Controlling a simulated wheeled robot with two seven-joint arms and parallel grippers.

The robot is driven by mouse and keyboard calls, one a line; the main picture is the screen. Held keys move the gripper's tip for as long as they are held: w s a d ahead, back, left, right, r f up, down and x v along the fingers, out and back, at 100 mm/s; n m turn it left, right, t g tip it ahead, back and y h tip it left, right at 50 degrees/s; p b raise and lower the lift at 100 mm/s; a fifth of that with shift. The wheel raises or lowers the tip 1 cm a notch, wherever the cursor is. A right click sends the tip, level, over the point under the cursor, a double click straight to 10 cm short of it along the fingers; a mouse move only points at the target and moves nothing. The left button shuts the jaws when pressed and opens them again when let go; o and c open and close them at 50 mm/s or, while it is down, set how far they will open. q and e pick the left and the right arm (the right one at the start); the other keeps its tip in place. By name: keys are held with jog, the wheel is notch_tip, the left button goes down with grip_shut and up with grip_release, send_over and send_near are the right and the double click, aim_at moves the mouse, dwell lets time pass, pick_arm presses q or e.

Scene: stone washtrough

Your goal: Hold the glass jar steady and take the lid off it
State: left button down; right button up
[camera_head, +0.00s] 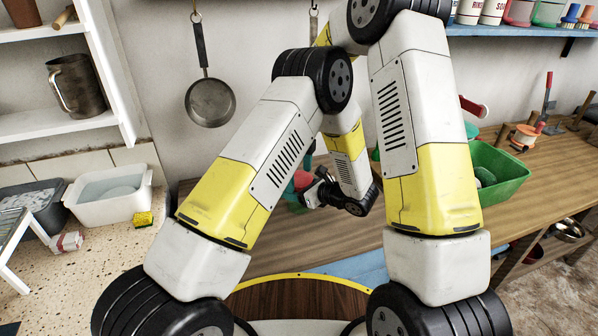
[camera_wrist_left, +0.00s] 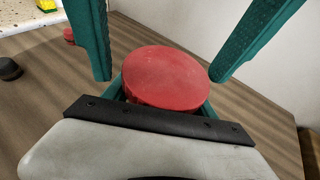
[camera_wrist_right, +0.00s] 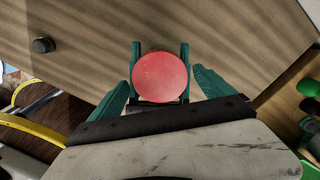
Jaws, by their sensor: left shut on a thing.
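The glass jar's round red lid (camera_wrist_left: 165,78) faces up at me in the left wrist view, and it also shows in the right wrist view (camera_wrist_right: 160,78). The lid hides nearly all of the jar below it. My left gripper (camera_wrist_left: 163,88) is shut on the jar, its teal fingers on either side under the lid. My right gripper (camera_wrist_right: 161,80) is open, with its spread fingers apart from the lid on both sides. In the head view the hands are small, partly behind my arms, near a red patch (camera_head: 302,180) that looks like the lid.
The wooden worktop (camera_head: 300,235) is mostly clear around the hands. A small black knob-like object (camera_wrist_right: 43,45) stands on it. A green crate (camera_head: 505,175) is to the right. A white basin (camera_head: 110,205) and yellow sponge (camera_head: 143,219) are on the stone counter at left.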

jog(key=c, duration=1.4)
jog(key=shift+o, duration=0.2)
jog(key=shift+n, duration=1.7)
jog(key=o, duration=1.5)
jog(key=shift+o, duration=0.2)
